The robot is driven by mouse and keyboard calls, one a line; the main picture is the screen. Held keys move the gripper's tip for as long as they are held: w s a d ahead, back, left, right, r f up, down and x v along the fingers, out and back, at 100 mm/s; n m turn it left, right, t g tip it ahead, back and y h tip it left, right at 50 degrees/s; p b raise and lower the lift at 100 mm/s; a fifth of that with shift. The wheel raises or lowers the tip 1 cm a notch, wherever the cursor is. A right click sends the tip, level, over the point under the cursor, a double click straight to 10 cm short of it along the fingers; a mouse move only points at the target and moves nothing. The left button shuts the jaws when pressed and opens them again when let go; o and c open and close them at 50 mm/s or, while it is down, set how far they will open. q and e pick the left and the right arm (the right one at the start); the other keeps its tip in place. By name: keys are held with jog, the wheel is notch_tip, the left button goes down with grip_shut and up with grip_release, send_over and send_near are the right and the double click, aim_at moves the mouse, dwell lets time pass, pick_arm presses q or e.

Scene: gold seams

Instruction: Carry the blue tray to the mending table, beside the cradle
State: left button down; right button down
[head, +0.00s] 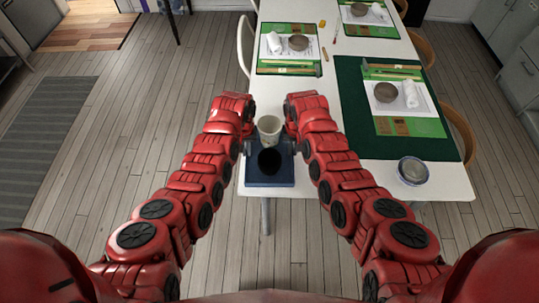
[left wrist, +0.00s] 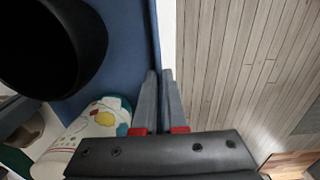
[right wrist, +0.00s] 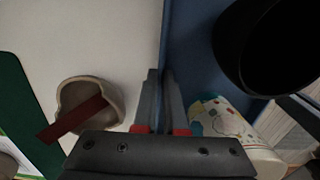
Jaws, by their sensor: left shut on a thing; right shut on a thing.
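The blue tray (head: 270,181) is level over the near left corner of the white mending table (head: 300,180). I cannot tell whether it touches the top. It carries a pale patterned cup (head: 269,127) and a black round vessel (head: 269,161). My left gripper (head: 243,146) is shut on its left edge, and my right gripper (head: 295,146) on its right edge. Both wrist views show the fingers on the blue rim (left wrist: 140,40). In the right wrist view a beige hollow piece (right wrist: 112,92) with a dark red strip stands on the table beside the tray; I cannot tell if it is the cradle.
A dark green mat (head: 352,110) with a bowl (head: 386,92) and cloth lies right of my right arm. A bowl (head: 413,171) stands at the table's near right. More settings lie farther back. Chairs (head: 246,45) line the table sides. Open floor (head: 130,130) is left.

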pick_arm(q)
jog(key=shift+r, duration=0.15)
pick_arm(e)
jog(key=shift+r, duration=0.15)
dwell(0.4)
